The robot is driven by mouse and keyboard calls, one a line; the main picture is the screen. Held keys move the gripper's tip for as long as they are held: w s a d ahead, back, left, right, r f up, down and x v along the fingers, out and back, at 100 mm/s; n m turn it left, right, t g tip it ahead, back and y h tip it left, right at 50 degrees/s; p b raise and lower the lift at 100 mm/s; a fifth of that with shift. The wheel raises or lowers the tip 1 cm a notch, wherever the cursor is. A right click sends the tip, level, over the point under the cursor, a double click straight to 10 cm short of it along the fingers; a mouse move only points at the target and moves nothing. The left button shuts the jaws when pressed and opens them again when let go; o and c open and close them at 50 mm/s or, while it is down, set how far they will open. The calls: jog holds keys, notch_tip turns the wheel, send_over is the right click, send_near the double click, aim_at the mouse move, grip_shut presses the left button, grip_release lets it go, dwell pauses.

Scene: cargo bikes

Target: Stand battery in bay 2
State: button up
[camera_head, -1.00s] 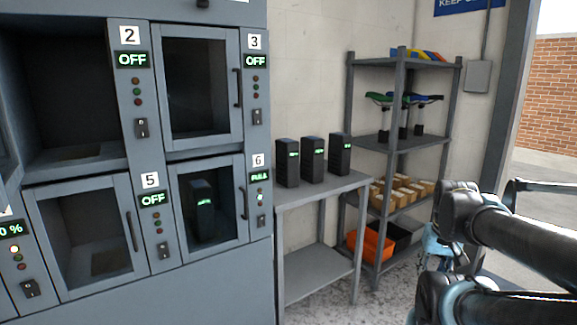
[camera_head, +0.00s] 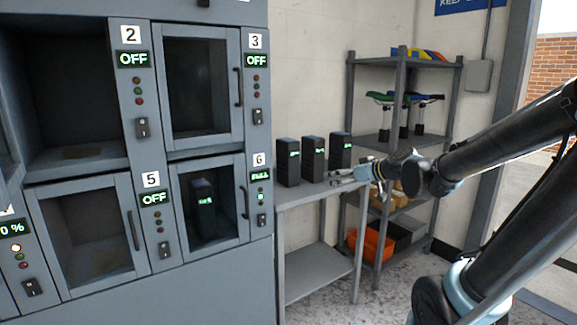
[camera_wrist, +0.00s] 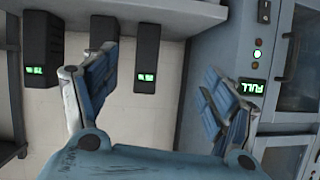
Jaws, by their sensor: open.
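Bay 2 (camera_head: 78,160) is at the upper left in the head view; it stands open and empty, and its panel (camera_head: 133,60) reads OFF. Three black batteries stand upright in a row on a grey side table (camera_head: 300,192): the left (camera_head: 287,165), middle (camera_head: 313,165) and right one (camera_head: 338,148). My gripper (camera_head: 342,175) is open and empty in front of the right battery, near the table top. In the wrist view my gripper's fingers (camera_wrist: 160,78) are spread, with one battery (camera_wrist: 146,60) seen between them and another (camera_wrist: 40,50) left of them.
Bay 3 (camera_head: 197,85) is closed. Bay 6 (camera_head: 218,230) is closed with a battery (camera_head: 203,205) inside and reads FULL. Bay 5 (camera_head: 85,240) shows no battery. A shelf rack (camera_head: 398,145) stands behind the table, with an orange bin (camera_head: 368,246) low down.

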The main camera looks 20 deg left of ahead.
aim_at(294, 145)
jog(key=w+a+r+t+y, duration=0.1)
jog(key=w+a+r, duration=0.1)
jog(key=w+a, duration=0.3)
jog(key=w+a+r+t+y, duration=0.1)
jog(key=w+a+r, duration=0.1)
jog(key=w+a, duration=0.4)
jog(key=w+a+r+t+y, duration=0.1)
jog(key=w+a+t, duration=0.1)
jog(key=w+a, duration=0.3)
jog(key=shift+w+a+r, duration=0.1)
jog(key=shift+a+r, duration=0.05)
jog(key=shift+a, duration=0.55)
jog(key=shift+w+a+r, duration=0.1)
jog(key=shift+w+a, duration=0.05)
jog(key=shift+a, duration=0.5)
jog(key=shift+w+a+r, duration=0.1)
jog(key=shift+a+r, duration=0.05)
jog(key=shift+a, duration=0.55)
jog(key=shift+x, duration=3.3)
jog(key=shift+w+d, duration=0.2)
jog(key=shift+d, duration=0.05)
grip_shut()
